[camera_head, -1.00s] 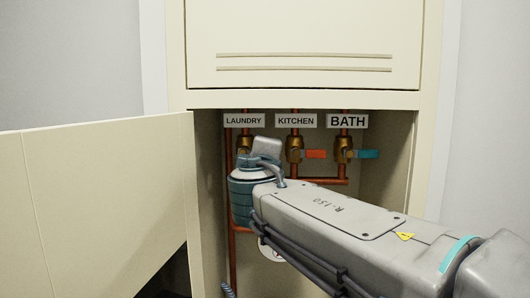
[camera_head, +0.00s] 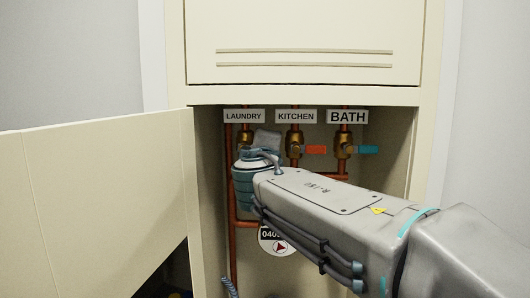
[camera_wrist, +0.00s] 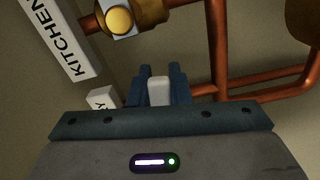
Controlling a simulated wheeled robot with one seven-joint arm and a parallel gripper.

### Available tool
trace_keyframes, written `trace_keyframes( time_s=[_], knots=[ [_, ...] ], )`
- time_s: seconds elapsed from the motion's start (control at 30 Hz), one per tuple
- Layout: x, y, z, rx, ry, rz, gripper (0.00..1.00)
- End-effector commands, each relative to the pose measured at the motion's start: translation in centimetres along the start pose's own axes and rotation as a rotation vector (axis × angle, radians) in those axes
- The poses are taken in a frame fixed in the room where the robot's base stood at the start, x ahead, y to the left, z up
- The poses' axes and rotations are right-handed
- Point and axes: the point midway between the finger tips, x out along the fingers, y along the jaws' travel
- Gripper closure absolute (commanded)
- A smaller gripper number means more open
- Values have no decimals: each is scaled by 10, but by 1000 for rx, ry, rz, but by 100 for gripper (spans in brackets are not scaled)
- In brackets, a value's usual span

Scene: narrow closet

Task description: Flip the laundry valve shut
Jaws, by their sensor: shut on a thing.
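The laundry valve (camera_head: 245,140) is brass on a copper pipe below the LAUNDRY label (camera_head: 244,116), at the left of the open cabinet recess. My wrist hides its lower part in the head view. In the wrist view my gripper (camera_wrist: 159,70) is shut on a pale, whitish piece, which looks like the laundry valve handle (camera_wrist: 158,92). Only a short part of that handle shows between the two dark fingers. In the head view the fingertips and the handle are hidden by my arm, so the handle's angle cannot be told.
The kitchen valve (camera_head: 295,142) with a red handle and the bath valve (camera_head: 344,144) with a teal handle stand close by on the right. Both handles point right. Copper pipes (camera_wrist: 262,98) run near my fingers. An open cabinet door (camera_head: 95,210) bounds the left side.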

Motion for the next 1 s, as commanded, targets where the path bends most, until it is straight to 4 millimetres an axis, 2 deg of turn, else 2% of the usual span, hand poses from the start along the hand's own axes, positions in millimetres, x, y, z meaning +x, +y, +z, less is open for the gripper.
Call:
trace_keyframes(
  time_s=[0.33, 0.7, 0.73, 0.8, 1.0],
  knots=[
    [0, 8, -1, -178, 0, 1, 100],
    [0, 9, -1, -199, 1, 0, 100],
    [0, 9, -1, -199, 1, 1, 77],
    [0, 9, -1, -198, 1, 1, 61],
    [0, 9, -1, -197, 1, 0, 61]
  ],
)
